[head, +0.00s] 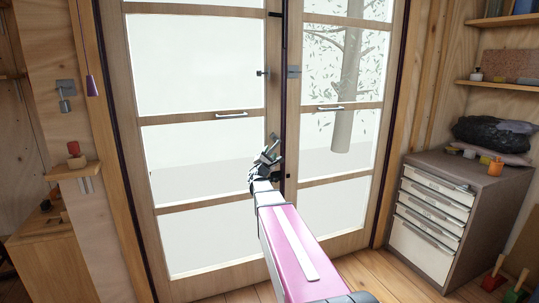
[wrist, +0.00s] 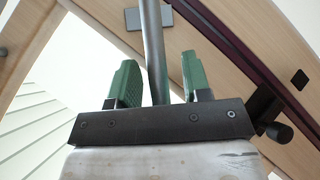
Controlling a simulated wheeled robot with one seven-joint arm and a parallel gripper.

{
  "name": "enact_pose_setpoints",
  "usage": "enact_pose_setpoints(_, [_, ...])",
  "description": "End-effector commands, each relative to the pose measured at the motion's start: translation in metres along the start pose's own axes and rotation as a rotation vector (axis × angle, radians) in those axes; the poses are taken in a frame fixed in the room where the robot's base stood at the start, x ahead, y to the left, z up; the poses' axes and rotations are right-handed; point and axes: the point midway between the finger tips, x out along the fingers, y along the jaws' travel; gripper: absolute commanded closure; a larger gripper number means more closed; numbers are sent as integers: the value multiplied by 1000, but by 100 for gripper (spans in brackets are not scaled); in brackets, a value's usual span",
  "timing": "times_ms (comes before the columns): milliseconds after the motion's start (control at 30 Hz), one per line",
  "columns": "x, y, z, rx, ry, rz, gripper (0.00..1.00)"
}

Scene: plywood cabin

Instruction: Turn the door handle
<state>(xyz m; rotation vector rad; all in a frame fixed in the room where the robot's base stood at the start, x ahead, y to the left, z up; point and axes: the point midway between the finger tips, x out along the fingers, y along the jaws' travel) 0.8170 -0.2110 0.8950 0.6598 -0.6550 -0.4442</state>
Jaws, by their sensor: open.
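The door handle is a grey bar (wrist: 154,50) with a flat grey plate (wrist: 148,18) in the wrist view. In the head view a small grey plate (head: 293,71) sits on the right door's inner frame. My gripper (head: 270,147) is in front of the doors' meeting edges, below that plate in the picture. In the wrist view the green fingers of my gripper (wrist: 159,72) are apart, and the bar runs between them in the picture. Gaps show on both sides of the bar. I cannot tell how deep it lies between the fingers.
A dark knob (head: 262,73) is on the left door's frame. A grey drawer cabinet (head: 430,220) stands at the right. The floor before the doors looks clear.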

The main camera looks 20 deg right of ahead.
Motion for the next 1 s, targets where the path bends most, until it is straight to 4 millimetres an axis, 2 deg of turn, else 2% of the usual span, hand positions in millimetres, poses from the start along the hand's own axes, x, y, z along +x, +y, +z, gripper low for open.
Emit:
enact_pose_setpoints(500, [-88, 0, 2, -1, 1, 0, 56])
enact_pose_setpoints(700, [-103, 0, 0, -1, 1, 0, 56])
enact_pose_setpoints(1000, [-104, -1, 0, -2, 0, 0, 56])
